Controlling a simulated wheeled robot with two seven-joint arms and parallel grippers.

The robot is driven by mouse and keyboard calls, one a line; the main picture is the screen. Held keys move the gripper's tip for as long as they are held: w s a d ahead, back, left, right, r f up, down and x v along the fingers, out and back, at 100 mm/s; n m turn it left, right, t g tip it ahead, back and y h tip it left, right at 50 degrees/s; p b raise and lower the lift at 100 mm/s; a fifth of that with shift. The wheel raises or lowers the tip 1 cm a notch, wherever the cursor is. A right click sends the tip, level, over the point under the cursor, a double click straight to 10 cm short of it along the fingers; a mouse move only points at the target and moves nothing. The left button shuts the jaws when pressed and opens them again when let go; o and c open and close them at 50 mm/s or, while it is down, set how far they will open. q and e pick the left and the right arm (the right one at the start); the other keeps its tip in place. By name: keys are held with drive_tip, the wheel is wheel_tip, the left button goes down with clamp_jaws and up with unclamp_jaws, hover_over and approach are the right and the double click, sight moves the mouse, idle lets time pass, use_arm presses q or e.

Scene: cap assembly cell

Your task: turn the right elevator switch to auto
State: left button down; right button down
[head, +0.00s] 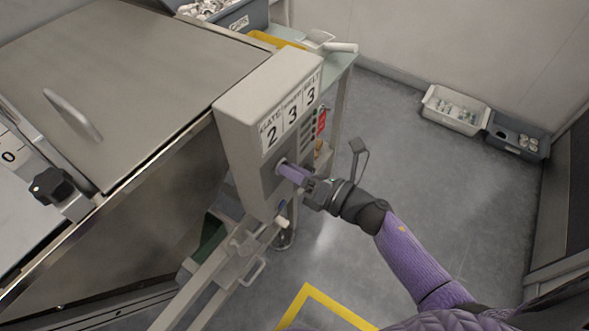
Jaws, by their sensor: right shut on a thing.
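A light grey control box (247,110) stands in the middle of the head view, with labels and the digits 2, 3, 3 on its sloped upper face. My right gripper (284,167) reaches in from the lower right and its fingertips are at the front panel of the box. It is shut on a small switch there. The gripper hides most of the switch, so its setting cannot be read. My left gripper is not in view.
A metal-topped machine (130,70) with a black knob (50,186) fills the left. A white bin (454,112) and a grey bin (516,137) stand on the floor by the back wall. Pale rails (205,290) run below the box.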

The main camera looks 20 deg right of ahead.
drive_tip(key=shift+m, duration=0.3)
drive_tip(key=m+p, duration=0.2)
drive_tip(key=m, duration=0.6)
drive_tip(key=shift+f, duration=0.1)
idle(0.4)
drive_tip(key=shift+c, duration=1.2)
unclamp_jaws()
